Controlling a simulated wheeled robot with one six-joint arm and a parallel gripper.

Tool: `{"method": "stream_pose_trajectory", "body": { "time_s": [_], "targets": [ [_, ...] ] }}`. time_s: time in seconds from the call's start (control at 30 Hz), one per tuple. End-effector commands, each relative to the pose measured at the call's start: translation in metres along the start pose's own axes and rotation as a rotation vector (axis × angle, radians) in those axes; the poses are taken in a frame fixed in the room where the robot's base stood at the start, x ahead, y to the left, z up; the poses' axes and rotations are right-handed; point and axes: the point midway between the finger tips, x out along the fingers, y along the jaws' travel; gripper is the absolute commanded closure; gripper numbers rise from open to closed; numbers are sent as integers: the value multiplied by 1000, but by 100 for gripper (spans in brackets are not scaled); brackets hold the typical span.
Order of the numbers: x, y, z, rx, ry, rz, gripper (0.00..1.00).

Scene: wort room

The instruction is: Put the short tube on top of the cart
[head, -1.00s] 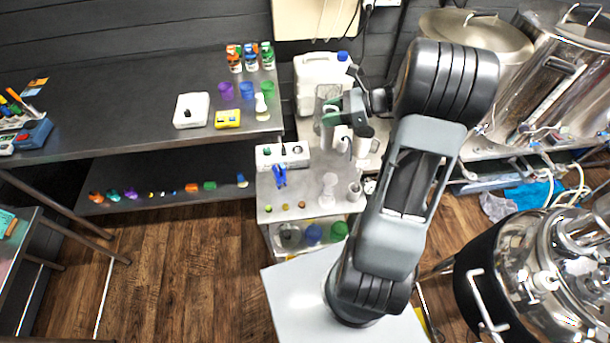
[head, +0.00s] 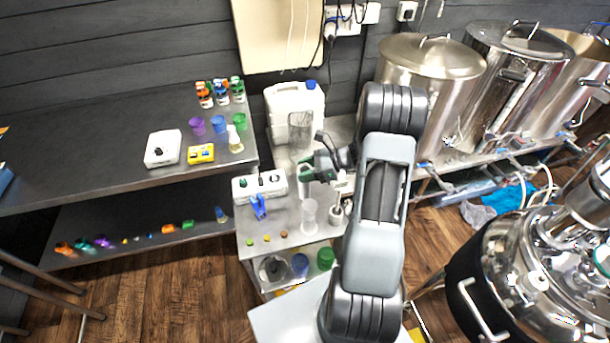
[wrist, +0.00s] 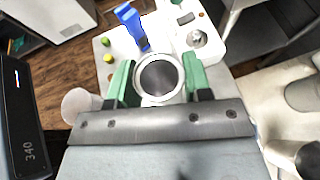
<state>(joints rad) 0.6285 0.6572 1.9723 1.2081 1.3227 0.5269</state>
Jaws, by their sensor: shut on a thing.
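My gripper (wrist: 158,80) is shut on the short tube (wrist: 160,98), a round, light-rimmed tube with a dark grey inside. Its open end faces the wrist camera between the green fingers. In the head view my gripper (head: 318,172) hangs over the back right part of the cart (head: 278,232), and the tube is mostly hidden there. The cart is a steel trolley with a lower shelf. I cannot tell how far the tube's bottom is above the cart top.
On the cart are a white device (head: 259,186), a blue clip-like object (head: 258,207), a clear beaker (head: 309,216), a metal cup (head: 336,214) and small caps. A white canister (head: 296,110) stands behind.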

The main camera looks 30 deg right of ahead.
Motion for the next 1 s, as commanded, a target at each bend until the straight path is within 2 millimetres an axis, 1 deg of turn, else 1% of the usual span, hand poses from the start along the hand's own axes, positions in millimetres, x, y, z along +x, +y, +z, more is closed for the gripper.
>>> {"method": "stream_pose_trajectory", "body": {
  "time_s": [0.1, 0.2, 0.63, 0.67, 0.9, 0.93, 1.0],
  "targets": [
    [6, 0, -14, 2, 0, 1, 91],
    [8, 0, -20, 1, 0, 1, 91],
    [10, 0, -25, -1, 0, 0, 91],
    [10, 0, -25, -1, 0, 0, 54],
    [10, 0, -24, -1, 1, 0, 31],
    [10, 0, -24, -1, 0, 0, 29],
    [10, 0, -24, -1, 0, 0, 29]
  ]
}}
